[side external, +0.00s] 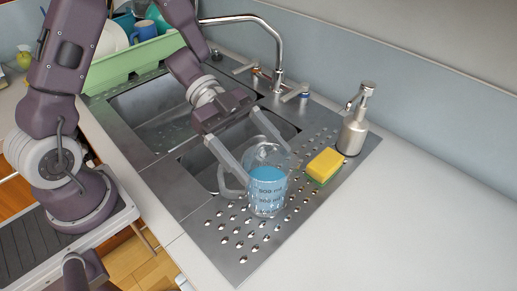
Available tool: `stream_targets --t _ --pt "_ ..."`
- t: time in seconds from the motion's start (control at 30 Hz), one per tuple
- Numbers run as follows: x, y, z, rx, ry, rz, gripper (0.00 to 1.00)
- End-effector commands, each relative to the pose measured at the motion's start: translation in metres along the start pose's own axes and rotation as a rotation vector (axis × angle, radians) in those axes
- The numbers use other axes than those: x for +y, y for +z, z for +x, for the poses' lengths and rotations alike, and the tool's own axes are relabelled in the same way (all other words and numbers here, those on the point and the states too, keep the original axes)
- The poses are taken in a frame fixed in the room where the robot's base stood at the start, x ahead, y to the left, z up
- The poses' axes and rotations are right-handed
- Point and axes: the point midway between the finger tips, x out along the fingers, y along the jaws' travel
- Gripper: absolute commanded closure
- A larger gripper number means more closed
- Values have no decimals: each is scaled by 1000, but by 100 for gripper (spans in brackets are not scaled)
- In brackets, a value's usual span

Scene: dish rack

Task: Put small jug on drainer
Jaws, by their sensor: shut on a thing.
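The small jug (268,189) is a clear measuring jug with markings and a blue lower part, in the middle of the side view. It is upright over the dimpled metal drainer (232,262). I cannot tell whether its base touches the drainer or is slightly above it. My gripper (266,164) comes down from the upper left, with one long finger on each side of the jug's upper part. It is shut on the jug. The fingers partly cover the jug's rim, and its far side is hidden.
A yellow and green sponge (325,166) and a metal soap dispenser (353,125) stand right of the jug. Sink basins (160,105) and a curved tap (279,50) lie behind. A green dish rack (138,58) with dishes is at upper left. The right counter (440,190) is clear.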

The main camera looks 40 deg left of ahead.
Motion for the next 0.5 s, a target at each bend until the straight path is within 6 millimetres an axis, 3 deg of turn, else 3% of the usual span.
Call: stream_targets --t 0.5 --pt "0 3 1 2 0 0 93"
